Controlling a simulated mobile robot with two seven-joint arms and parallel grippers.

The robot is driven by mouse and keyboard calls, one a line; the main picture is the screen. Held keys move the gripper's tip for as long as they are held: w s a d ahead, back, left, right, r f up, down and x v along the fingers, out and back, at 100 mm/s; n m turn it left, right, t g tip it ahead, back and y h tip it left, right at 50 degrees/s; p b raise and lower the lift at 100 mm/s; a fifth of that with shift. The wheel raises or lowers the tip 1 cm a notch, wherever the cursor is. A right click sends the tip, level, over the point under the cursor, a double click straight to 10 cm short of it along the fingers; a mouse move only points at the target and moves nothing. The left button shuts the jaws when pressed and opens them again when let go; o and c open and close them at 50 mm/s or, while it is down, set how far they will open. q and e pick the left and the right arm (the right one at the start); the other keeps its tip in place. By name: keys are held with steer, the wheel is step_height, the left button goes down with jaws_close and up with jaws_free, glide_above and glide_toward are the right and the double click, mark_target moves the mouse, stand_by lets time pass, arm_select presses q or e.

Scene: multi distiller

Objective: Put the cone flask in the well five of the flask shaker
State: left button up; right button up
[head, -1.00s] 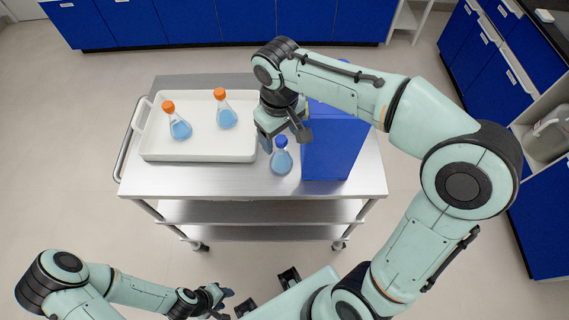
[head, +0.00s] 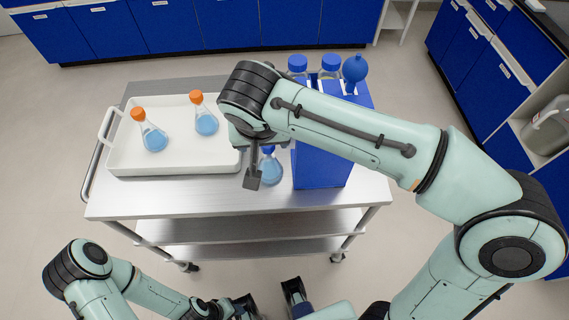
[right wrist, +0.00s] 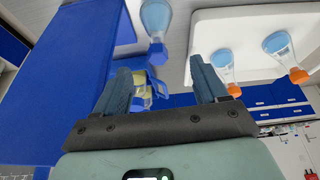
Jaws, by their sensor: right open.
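A cone flask (head: 271,170) with blue liquid and a blue cap stands on the metal cart beside the blue box. It also shows at the top of the right wrist view (right wrist: 156,17), cap toward my gripper. My right gripper (head: 253,178) is close to this flask in the head view and partly hides it. In the right wrist view its fingers (right wrist: 162,88) are wide apart with nothing gripped. My left gripper (head: 240,307) is low at the bottom edge, away from the cart; its jaws are unclear. I cannot make out a flask shaker.
A white tray (head: 175,163) on the cart (head: 225,201) holds two orange-capped flasks (head: 150,133), (head: 204,118). A tall blue box (head: 320,168) with blue-topped bottles stands to the right of the flask. Blue cabinets line the back and right. The cart's front strip is clear.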

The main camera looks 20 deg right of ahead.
mark_target(264, 150)
steer(key=shift+m, duration=0.3)
steer(key=b+x, duration=0.1)
steer(key=x, duration=0.7)
steer(key=shift+w+r, duration=0.1)
steer(key=x, duration=0.5)
steer(key=shift+w+d+b, duration=0.2)
steer(key=shift+d+b, duration=0.1)
steer(key=shift+d, duration=0.1)
jaws_close()
